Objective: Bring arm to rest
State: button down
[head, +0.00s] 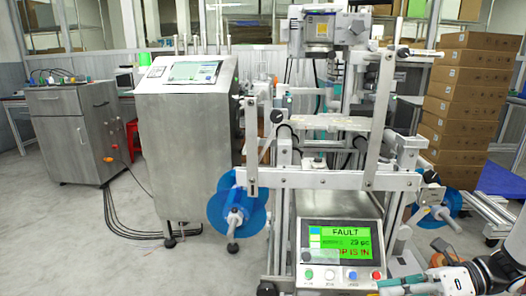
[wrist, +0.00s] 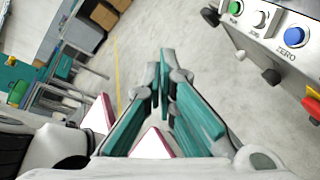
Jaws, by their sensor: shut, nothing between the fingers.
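My gripper (wrist: 164,60) has teal fingers that meet at the tips, shut and empty, above the bare floor in the wrist view. The machine's button panel (wrist: 282,28) is at the upper right of the wrist view, apart from the fingers. In the head view the machine's green screen (head: 343,240) reads FAULT. A blue film reel (head: 238,209) hangs on the machine's left side and another blue reel (head: 437,207) on its right side.
A steel cabinet (head: 184,150) with a screen stands left of the machine. Black cables (head: 120,225) lie on the floor at left. The floor (head: 60,240) at front left is clear.

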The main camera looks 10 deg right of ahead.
jog(key=s+a+r+n+g+h, duration=0.3)
jog(key=a+r+n+g, duration=0.15)
jog(key=a+n, duration=0.2)
jog(key=s+a+r+n+g+h, duration=0.2)
jog(key=s+a+r+n+g, duration=0.1)
jog(key=a+r+n, duration=0.4)
jog(key=s+a+r+n+t+h, duration=0.25)
jog(key=s+n+h, duration=0.8)
jog(key=n, duration=0.65)
notch_tip(320, 180, up, 34)
jog(key=s+d+t+y+p, duration=0.1)
jog(key=t+p, duration=0.3)
jog(key=p, duration=2.8)
jog(key=shift+s+d+r+y+p, duration=0.2)
jog(key=shift+d+y+p, duration=0.05)
jog(key=shift+y+p, duration=0.15)
jog(key=shift+n, duration=0.25)
